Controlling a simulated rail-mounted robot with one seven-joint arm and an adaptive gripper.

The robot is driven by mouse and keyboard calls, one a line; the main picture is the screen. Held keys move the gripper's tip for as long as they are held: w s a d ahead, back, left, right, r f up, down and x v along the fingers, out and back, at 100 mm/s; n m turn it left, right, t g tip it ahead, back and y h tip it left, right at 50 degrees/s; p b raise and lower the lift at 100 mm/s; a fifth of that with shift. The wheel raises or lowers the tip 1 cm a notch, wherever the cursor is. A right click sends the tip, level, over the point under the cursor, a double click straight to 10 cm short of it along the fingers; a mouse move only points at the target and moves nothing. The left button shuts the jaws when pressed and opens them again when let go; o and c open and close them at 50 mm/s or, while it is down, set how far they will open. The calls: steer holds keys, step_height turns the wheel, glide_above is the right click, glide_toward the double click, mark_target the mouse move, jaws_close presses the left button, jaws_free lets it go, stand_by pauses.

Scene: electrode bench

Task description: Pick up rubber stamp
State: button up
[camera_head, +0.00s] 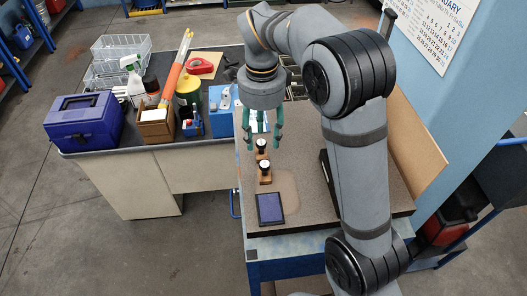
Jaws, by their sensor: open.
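Two small rubber stamps with dark round knobs and brown wooden bases stand upright on the bench, one behind the other. The rear rubber stamp (262,145) is partly between my fingers in the picture, and the front rubber stamp (264,172) is just in front of it. My gripper (263,147) points down with its teal fingers apart and empty. It hangs over or just behind the rear stamp; its exact height above the bench is hard to tell. A dark blue ink pad (270,208) lies in front of the stamps.
The bench top (290,215) is clear around the ink pad. On the left table are a blue toolbox (84,121), a wooden box (156,126), a spray bottle (133,76), a wire basket (118,50) and a blue box (221,112). My arm hides the bench's right part.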

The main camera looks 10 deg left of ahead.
mark_target(261, 142)
steer(key=shift+a+f+p, duration=0.15)
steer(key=shift+f+p, duration=0.55)
steer(key=shift+f, duration=2.25)
steer(key=shift+w, duration=0.1)
steer(key=shift+c, duration=1.1)
steer(key=c, duration=0.7)
steer(key=shift+c, duration=0.8)
steer(key=shift+r, duration=0.1)
steer(key=shift+w+r, duration=0.1)
steer(key=shift+r, duration=0.3)
steer(key=r, duration=0.1)
steer(key=r+b, duration=0.1)
steer(key=r, duration=0.1)
steer(key=shift+w+d+r, duration=0.1)
steer(key=shift+d+r, duration=0.15)
steer(key=shift+d, duration=0.15)
steer(key=w+d+r+b, duration=0.1)
steer(key=d+r+b, duration=0.1)
steer(key=d+r, duration=0.4)
steer(key=d, duration=0.4)
steer(key=shift+w+d+r, duration=0.25)
steer(key=shift+d+r, duration=0.05)
steer(key=shift+d, duration=0.1)
